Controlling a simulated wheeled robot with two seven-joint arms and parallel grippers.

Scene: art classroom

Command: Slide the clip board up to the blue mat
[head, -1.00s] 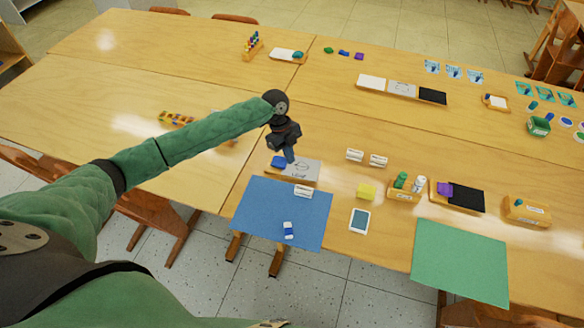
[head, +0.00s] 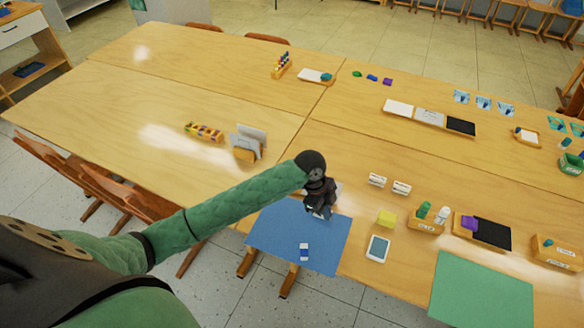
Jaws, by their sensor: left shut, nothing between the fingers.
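The blue mat (head: 278,235) lies at the near edge of the table. The clip board (head: 338,187) lies just behind it and is almost wholly hidden by my left gripper (head: 320,213); only a pale sliver shows. My left gripper is shut and empty, pointing down over the mat's far edge, where the board's near end lies. I cannot tell whether its fingers touch the board, and the gap between board and mat is hidden. My right gripper is out of view.
A blue-and-white eraser (head: 304,252) lies on the mat. A white phone-like device (head: 377,248), a yellow block (head: 386,218) and two white blocks (head: 377,180) lie to the right. A green mat (head: 480,292) lies farther right. A card holder (head: 247,148) stands to the left.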

